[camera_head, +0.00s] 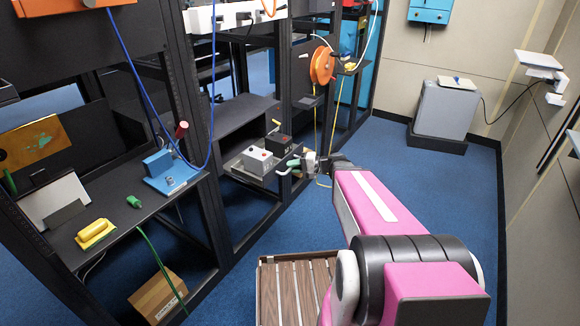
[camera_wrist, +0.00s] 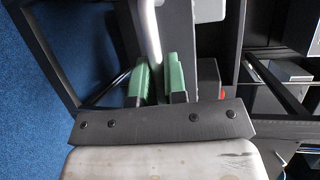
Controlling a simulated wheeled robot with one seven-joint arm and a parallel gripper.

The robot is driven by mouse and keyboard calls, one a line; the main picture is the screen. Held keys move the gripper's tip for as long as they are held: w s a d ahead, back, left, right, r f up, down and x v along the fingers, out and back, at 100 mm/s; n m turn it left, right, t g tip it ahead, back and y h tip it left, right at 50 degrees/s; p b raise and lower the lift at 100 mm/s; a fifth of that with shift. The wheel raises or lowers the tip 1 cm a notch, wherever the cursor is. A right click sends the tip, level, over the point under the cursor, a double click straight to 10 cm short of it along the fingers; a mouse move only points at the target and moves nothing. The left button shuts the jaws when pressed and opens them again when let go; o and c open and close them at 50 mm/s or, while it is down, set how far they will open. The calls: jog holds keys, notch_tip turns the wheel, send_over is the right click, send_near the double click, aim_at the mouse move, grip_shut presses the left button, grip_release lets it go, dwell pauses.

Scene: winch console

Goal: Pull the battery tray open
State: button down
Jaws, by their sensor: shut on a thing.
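The battery tray (camera_head: 236,166) is a pale, shallow tray low in the black rack, left of my gripper. A light grey box (camera_head: 258,161) and a black box (camera_head: 279,143) sit on it. My gripper (camera_head: 289,167) is at the tray's front side. In the wrist view its green fingers (camera_wrist: 161,84) are shut on a silver bar handle (camera_wrist: 149,35), which passes between them. The handle's ends are hidden, and in the head view the handle is too small to make out.
An orange reel (camera_head: 322,65) hangs on the rack beyond the tray. A shelf at left holds a blue device (camera_head: 170,173) and a yellow block (camera_head: 95,233). A slatted wooden platform (camera_head: 295,285) lies in front. Blue carpet (camera_head: 445,195) is clear at right.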

jog(key=c, duration=1.2)
grip_release()
jog(key=shift+d, duration=0.15)
jog(key=v, duration=1)
jog(key=shift+s+d, duration=0.1)
jog(key=shift+d, duration=0.15)
jog(key=s+f+n+g+h, duration=0.1)
jog(key=s+f+h, duration=0.1)
jog(key=h, duration=0.3)
jog(key=s+f+n+g+h, duration=0.1)
jog(key=s+f+h, duration=0.2)
jog(key=f+h, duration=0.1)
jog(key=s+f+n+g+h, duration=0.1)
jog(key=s+f+n+h, duration=0.1)
jog(key=h, duration=0.4)
jog(key=shift+s+a+f+g, duration=0.4)
jog(key=shift+s+f, duration=0.2)
jog(key=shift+s, duration=0.1)
